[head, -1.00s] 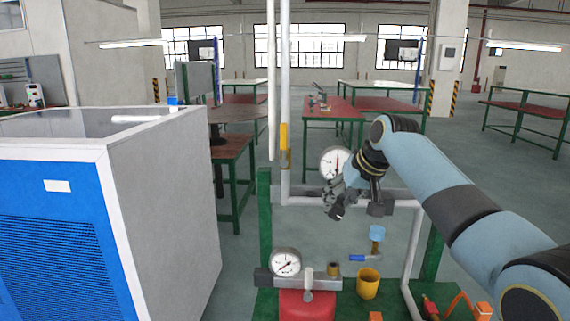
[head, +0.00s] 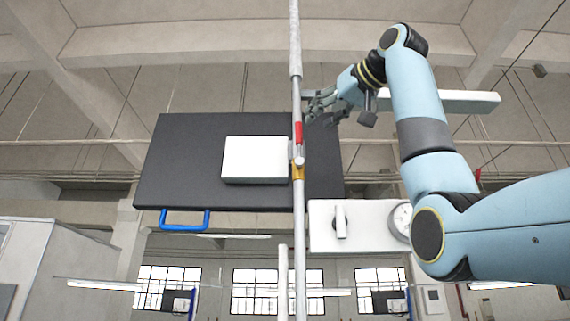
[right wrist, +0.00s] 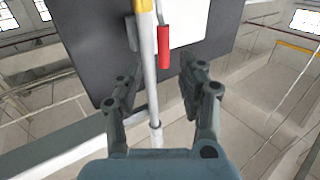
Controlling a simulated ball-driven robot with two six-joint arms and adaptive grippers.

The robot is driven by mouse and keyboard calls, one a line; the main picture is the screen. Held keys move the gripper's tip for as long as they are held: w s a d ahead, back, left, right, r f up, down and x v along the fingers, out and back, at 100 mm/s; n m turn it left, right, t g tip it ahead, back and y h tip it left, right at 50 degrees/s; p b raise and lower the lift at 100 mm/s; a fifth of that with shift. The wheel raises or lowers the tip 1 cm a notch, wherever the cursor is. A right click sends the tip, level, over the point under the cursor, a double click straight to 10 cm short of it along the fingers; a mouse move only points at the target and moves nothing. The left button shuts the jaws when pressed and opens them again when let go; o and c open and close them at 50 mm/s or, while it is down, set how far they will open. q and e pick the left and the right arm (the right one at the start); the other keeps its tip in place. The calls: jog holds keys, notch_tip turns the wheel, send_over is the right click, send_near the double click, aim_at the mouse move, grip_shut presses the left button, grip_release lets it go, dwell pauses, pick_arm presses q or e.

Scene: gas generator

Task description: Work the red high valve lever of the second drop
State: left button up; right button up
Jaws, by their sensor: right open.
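The red valve lever (head: 298,132) stands upright along the grey vertical pipe (head: 295,60), just above a brass-coloured valve body (head: 297,172). My right gripper (head: 318,106) is beside the pipe, to its right and slightly above the lever in the head view. In the right wrist view the open gripper (right wrist: 157,85) has the pipe (right wrist: 150,85) showing between its fingers. There the red lever (right wrist: 178,47) shows beyond the fingertips, right of the pipe, and the gripper appears apart from it. My left gripper is not in view.
A dark panel (head: 185,150) with a white box (head: 255,160) and a blue handle (head: 185,224) is behind the pipe. A white panel (head: 360,240) with a knob and a gauge (head: 402,220) is below my right arm. Ceiling beams fill the background.

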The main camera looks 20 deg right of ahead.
aim_at(301, 130)
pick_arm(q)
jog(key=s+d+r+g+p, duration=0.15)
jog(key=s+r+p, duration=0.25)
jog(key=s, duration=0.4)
pick_arm(e)
jog(key=x, duration=0.3)
jog(key=r+x, duration=0.1)
jog(key=x, duration=0.1)
jog(key=shift+w+a, duration=0.2)
jog(key=shift+w, duration=0.1)
jog(key=p+x, duration=0.1)
jog(key=x, duration=0.2)
jog(key=shift+s+a+f, duration=0.1)
jog(key=shift+a, duration=0.1)
jog(key=shift+f, duration=0.1)
jog(key=shift+w+d, duration=0.1)
jog(key=shift+w, duration=0.1)
jog(key=shift+c, duration=1.4)
jog(key=shift+s, duration=0.1)
jog(key=shift+c, duration=1)
grip_shut()
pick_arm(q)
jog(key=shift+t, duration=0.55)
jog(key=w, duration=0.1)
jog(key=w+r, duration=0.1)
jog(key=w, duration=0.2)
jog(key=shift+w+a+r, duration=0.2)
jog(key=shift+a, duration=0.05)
pick_arm(e)
jog(key=shift+w, duration=0.2)
